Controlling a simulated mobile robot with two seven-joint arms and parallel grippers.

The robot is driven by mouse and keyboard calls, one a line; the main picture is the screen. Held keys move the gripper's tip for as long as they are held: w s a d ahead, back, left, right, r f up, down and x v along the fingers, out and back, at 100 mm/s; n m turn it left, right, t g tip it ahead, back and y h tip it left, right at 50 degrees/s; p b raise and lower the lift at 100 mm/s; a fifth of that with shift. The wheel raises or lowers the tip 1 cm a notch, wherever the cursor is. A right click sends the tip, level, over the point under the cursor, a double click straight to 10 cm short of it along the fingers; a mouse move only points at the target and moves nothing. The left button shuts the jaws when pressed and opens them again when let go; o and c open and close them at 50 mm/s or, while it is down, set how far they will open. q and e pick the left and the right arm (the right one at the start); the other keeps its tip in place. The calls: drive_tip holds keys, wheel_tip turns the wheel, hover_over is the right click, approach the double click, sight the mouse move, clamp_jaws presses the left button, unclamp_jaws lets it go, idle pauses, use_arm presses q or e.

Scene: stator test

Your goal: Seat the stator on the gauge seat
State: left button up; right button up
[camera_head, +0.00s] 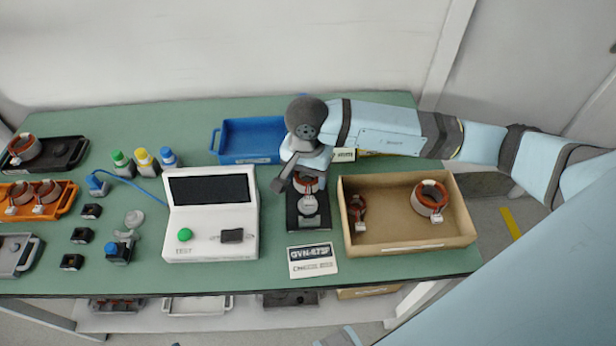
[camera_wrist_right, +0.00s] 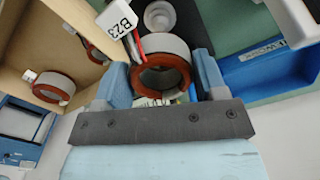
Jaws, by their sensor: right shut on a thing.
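A copper-and-white stator (camera_wrist_right: 165,78) with a white "B23" tag (camera_wrist_right: 117,18) and red, white and black leads is between the two blue fingers of my right gripper (camera_wrist_right: 160,75). In the head view the same stator (camera_head: 307,184) is partly hidden under my right gripper (camera_head: 303,172). It is at the far part of the black gauge base (camera_head: 308,223). A round grey-white piece (camera_head: 309,204) on that base is just nearer than the stator; it also shows in the wrist view (camera_wrist_right: 160,16). I cannot tell whether the stator touches the base. My left gripper is out of view.
A cardboard box (camera_head: 395,243) with stators stands right of the gauge. A white tester (camera_head: 211,235) stands left, a blue tray (camera_head: 250,130) behind. A label card (camera_head: 313,261) lies in front. Bottles, small black parts and trays fill the left side.

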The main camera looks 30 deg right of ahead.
drive_tip(key=shift+f, duration=0.55)
drive_tip(key=shift+f+b, duration=0.85)
drive_tip(key=shift+f, duration=0.8)
drive_tip(key=shift+f, duration=0.25)
drive_tip(key=shift+f+b, duration=1.05)
drive_tip(key=shift+b, duration=0.1)
drive_tip(key=shift+f, duration=0.1)
drive_tip(key=shift+f+b, duration=0.45)
drive_tip(key=shift+b, duration=0.2)
